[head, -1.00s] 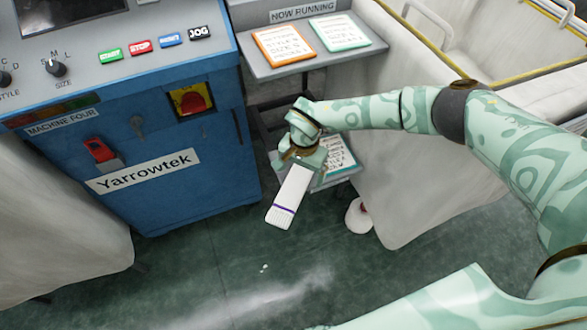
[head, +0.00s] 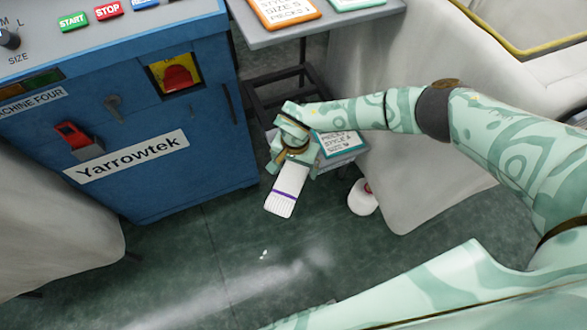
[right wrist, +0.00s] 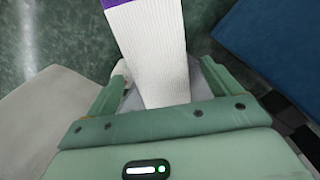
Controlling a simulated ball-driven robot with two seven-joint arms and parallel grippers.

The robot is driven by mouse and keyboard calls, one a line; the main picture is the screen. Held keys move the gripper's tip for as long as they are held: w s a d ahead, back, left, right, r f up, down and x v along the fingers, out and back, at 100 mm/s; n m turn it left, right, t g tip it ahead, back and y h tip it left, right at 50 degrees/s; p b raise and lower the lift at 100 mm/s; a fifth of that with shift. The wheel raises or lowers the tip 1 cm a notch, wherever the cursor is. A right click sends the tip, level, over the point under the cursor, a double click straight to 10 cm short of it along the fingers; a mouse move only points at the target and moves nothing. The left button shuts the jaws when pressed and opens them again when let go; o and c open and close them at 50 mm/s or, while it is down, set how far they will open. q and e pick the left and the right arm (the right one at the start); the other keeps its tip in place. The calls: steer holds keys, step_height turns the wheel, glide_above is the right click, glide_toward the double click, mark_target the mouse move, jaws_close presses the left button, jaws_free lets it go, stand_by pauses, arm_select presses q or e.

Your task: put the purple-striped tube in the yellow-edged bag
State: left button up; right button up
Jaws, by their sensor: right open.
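The purple-striped tube (head: 286,190) is white and ribbed, with a thin purple band near its near end. Its far part is hidden under my right gripper (head: 292,163) in the head view. In the right wrist view the white tube (right wrist: 154,45) runs between the two fingers of my right gripper (right wrist: 163,78), with purple at the top edge. The jaws are open; I cannot tell whether a finger touches the tube. The yellow-edged bag (head: 490,25) is pale cloth with a yellow rim, partly cut off at the upper right. My left gripper is not in view.
A blue Yarrowtek machine (head: 190,185) stands at the left. A grey stand (head: 355,20) with order cards is at the top; a teal-edged card (head: 341,142) lies lower, beside my gripper.

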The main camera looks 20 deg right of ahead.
steer(key=shift+f, duration=0.2)
steer(key=c, duration=1.1)
steer(key=shift+o, duration=0.2)
